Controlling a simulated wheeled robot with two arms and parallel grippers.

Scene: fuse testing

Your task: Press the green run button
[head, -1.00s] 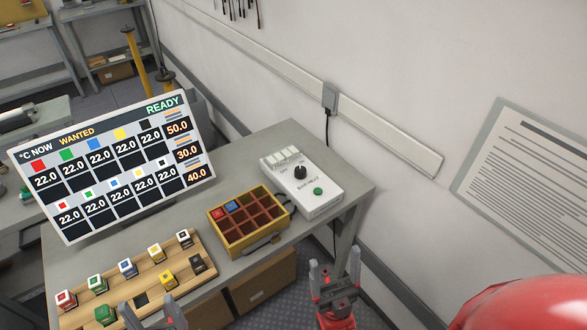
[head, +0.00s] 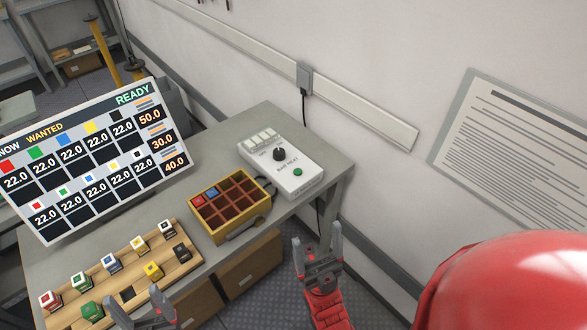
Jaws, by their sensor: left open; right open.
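The green run button (head: 297,172) is a small round button on the front right of a white control box (head: 310,181). The box also has a black knob (head: 279,154) and stands at the right end of the grey table. Nothing touches the button. My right gripper (head: 316,243) is open and empty, in front of the table edge and below the box in the picture. My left gripper (head: 141,305) is open and empty at the bottom edge, near the front of the wooden block rack (head: 190,264).
A yellow divided box (head: 241,226) with a red and a blue block stands left of the control box. The rack holds several coloured cubes. A display (head: 70,215) reading READY stands at the left. A wall and cable lie behind the table.

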